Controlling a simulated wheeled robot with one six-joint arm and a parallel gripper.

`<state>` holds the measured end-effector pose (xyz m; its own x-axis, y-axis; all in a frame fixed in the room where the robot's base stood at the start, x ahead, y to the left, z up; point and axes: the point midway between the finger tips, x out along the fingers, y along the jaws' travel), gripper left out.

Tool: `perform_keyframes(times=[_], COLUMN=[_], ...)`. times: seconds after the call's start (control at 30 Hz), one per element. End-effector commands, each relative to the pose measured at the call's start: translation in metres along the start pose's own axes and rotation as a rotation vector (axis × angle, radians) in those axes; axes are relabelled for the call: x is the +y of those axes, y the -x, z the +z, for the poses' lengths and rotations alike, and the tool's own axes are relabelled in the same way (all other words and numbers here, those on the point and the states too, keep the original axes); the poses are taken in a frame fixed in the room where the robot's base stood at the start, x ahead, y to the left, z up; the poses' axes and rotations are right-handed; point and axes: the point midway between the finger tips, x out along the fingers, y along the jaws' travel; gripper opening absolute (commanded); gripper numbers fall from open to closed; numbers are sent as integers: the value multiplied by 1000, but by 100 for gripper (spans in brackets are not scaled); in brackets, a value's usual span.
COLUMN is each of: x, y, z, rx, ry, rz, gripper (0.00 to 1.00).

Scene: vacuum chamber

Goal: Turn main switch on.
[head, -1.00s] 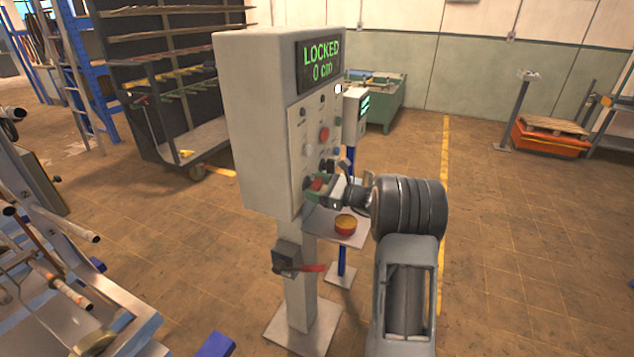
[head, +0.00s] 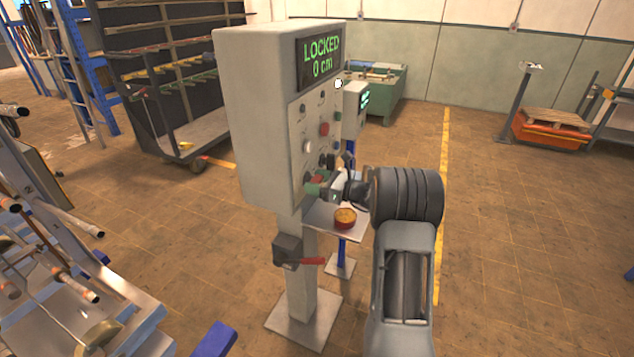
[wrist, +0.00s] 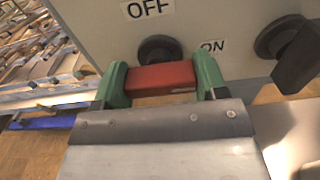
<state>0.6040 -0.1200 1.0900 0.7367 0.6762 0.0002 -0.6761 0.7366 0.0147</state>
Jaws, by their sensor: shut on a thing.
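The main switch shows in the wrist view as a red handle (wrist: 160,77) in front of a round black base (wrist: 158,48). An OFF label (wrist: 148,9) is above it and an ON label (wrist: 212,46) is to its right. My gripper (wrist: 162,82) has its two green fingers at either end of the red handle, shut on it. In the head view my gripper (head: 317,187) is at the low part of the grey control cabinet's panel (head: 297,130). The handle is mostly hidden there. The display (head: 320,58) reads LOCKED, 0 cm.
Another black knob (wrist: 290,50) stands close to the right of my gripper. A small shelf (head: 322,217) with a round red and yellow item (head: 345,218) is below my arm. A red lever (head: 312,261) sticks out from the cabinet's post. Open floor lies to the right.

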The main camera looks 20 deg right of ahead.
Motion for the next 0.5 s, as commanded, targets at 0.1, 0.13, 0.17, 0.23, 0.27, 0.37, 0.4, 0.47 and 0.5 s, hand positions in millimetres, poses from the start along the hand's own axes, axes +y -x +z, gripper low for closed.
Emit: perform_keyframes(times=[0.1, 0.13, 0.17, 0.23, 0.27, 0.37, 0.4, 0.47, 0.5], x=[0, 0, 0, 0, 0, 0, 0, 0, 0], y=[0, 0, 0, 0, 0, 0, 0, 0, 0], z=[0, 0, 0, 0, 0, 0, 0, 0, 0], rx=[0, 0, 0, 0, 0, 0, 0, 0, 0], ry=[-3, -3, -3, -2, -2, -1, -1, -1, -1], rz=[0, 0, 0, 0, 0, 0, 0, 0, 0], gripper=[73, 76, 78, 85, 88, 92, 92, 92, 92])
